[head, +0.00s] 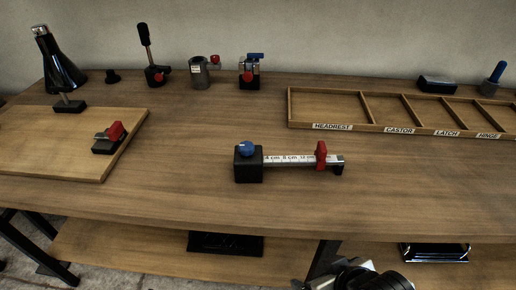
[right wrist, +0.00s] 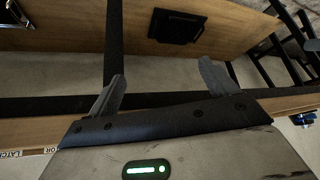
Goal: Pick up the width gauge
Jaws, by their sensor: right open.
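The width gauge (head: 285,162) lies on the middle of the wooden table near its front edge. It has a black block with a blue knob (head: 246,149) at its left end, a pale ruler bar marked in cm, and a red slider (head: 321,155) near its right end. My right gripper (head: 300,284) is at the bottom edge of the head view, below and in front of the table edge, apart from the gauge. In the right wrist view its two fingers (right wrist: 160,85) are spread with nothing between them. My left gripper is not in view.
A wooden tray (head: 365,127) with labelled compartments stands at the back right. A board (head: 60,150) with a red clamp (head: 110,137) lies at the left. Several small fixtures line the back. The table (head: 200,200) is clear around the gauge. A lower shelf (head: 150,250) runs beneath.

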